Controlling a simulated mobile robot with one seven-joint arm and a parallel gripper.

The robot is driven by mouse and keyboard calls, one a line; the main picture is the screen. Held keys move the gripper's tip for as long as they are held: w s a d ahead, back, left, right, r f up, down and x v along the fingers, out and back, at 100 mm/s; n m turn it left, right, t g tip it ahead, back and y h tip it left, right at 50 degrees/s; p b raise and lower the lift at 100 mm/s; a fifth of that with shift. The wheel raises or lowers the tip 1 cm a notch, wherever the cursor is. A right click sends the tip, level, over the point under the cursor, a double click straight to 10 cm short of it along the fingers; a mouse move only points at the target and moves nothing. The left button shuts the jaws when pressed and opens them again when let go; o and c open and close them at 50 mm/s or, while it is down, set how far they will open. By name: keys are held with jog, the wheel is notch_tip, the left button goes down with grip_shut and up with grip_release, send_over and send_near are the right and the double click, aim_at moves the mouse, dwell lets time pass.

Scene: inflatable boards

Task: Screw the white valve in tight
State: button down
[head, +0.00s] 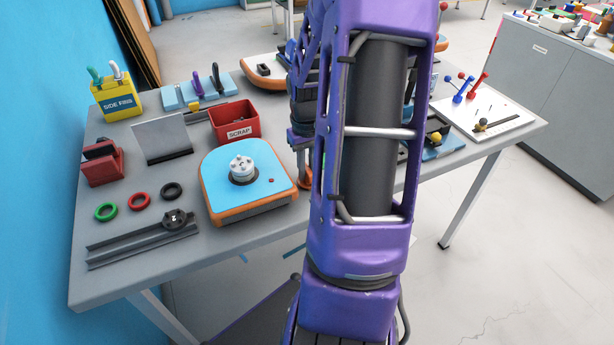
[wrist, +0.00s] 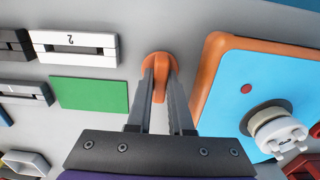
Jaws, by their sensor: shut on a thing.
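The white valve (head: 242,164) sits in a dark collar on the blue-topped, orange-edged board (head: 270,168). In the wrist view the valve (wrist: 285,134) shows prongs on top and a pale ring beneath it. I cannot tell how deep it is seated. My gripper (wrist: 160,82) is beside the board, apart from the valve. Its fingers are shut on the upright fin of an orange tool (wrist: 158,62) with a round base, standing on or just above the grey table. In the head view my gripper (head: 304,178) is largely hidden by my purple arm.
A red scrap bin (head: 234,122) stands behind the board. Green, red and black rings (head: 138,201) and dark rails (head: 140,238) lie at its left. In the wrist view a green pad (wrist: 88,94) and a white block (wrist: 75,48) lie left of the fingers.

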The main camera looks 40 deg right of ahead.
notch_tip(320, 180, up, 10)
jog(key=shift+w+a+f+p, duration=0.1)
jog(key=shift+w+f+p, duration=0.05)
jog(key=shift+p, duration=0.65)
jog(key=w+a+r+n+p, duration=0.1)
jog(key=w+a+r+n, duration=0.2)
jog(key=a, duration=0.3)
jog(key=w+a+r+n+p, duration=0.1)
jog(key=w+a+r+n, duration=0.3)
jog(key=a+r+n, duration=0.1)
jog(key=shift+a+n+p, duration=0.3)
jog(key=shift+a+n, duration=0.2)
jog(key=shift+a, duration=0.4)
jog(key=b, duration=0.4)
send_over(242, 164)
jog(key=shift+f, duration=2.8)
jog(key=shift+f, duration=1.1)
